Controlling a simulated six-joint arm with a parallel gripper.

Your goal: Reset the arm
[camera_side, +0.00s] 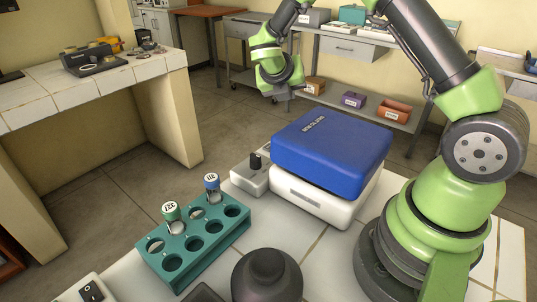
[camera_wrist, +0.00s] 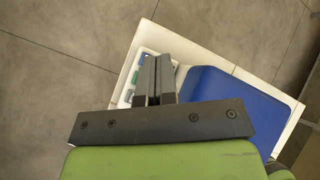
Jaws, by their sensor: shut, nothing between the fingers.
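My gripper (camera_wrist: 154,78) is shut and empty in the wrist view, its two fingers side by side. In the side view my gripper (camera_side: 283,94) hangs in the air above and behind the incubator. The culture incubator (camera_side: 331,152) has a blue lid that is down on a white body. In the wrist view the blue lid (camera_wrist: 235,105) lies to the right of the fingers.
A grey control box (camera_side: 250,178) stands left of the incubator. A dark round object (camera_side: 267,277) stands at the front of the white tiled table.

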